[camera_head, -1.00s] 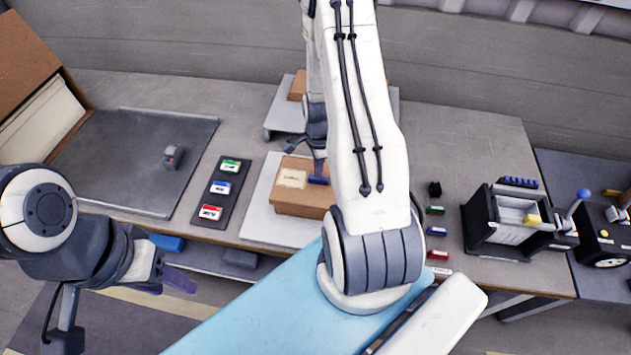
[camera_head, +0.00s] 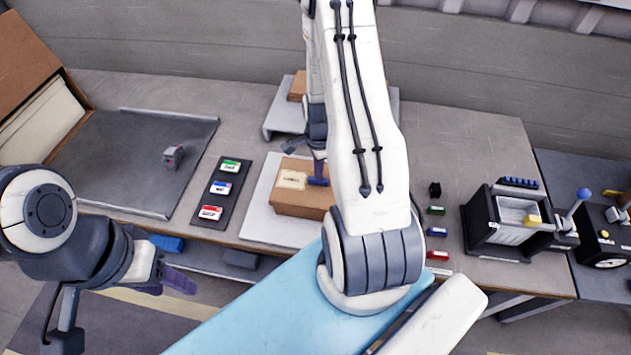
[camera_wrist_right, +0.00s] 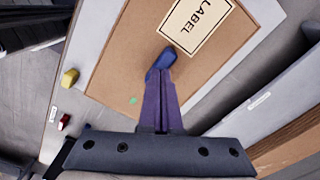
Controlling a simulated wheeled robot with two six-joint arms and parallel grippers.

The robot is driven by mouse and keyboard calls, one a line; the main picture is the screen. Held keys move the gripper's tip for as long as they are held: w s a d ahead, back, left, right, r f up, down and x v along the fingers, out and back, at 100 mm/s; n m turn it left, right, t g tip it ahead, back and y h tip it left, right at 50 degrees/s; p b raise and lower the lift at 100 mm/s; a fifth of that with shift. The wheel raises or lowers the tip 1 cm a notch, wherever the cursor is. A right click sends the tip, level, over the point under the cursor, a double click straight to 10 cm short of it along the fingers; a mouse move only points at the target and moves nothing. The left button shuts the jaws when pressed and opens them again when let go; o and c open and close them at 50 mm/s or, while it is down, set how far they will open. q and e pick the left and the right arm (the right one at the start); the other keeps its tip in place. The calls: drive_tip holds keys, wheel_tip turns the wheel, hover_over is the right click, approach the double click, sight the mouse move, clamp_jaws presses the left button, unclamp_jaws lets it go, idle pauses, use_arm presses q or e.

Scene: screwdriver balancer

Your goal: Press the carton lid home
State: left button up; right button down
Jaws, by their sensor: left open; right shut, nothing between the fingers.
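The carton (camera_head: 298,208) is a brown box on a pale board (camera_head: 262,222) on the bench, its lid looking flat and closed. A cream label lies on the lid (camera_head: 292,179); in the right wrist view the lid (camera_wrist_right: 130,55) fills the middle, with the label (camera_wrist_right: 196,25) at the top. My right gripper (camera_head: 318,181) is shut and empty, its fingertips over the lid beside the label. In the right wrist view its fingertips (camera_wrist_right: 161,68) appear at or just above the lid; contact is unclear. My left gripper (camera_head: 178,281) is open and empty, off the bench's front edge.
A dark tray (camera_head: 222,190) with green, blue and red cards lies left of the carton. A grey mat (camera_head: 130,150) is further left. My right arm hides part of the carton's right side.

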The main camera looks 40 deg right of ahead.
drive_tip(key=shift+r+p, duration=1.8)
drive_tip(key=shift+r, duration=0.6)
use_arm(q)
wheel_tip(320, 180, up, 4)
drive_tip(key=shift+f, duration=0.1)
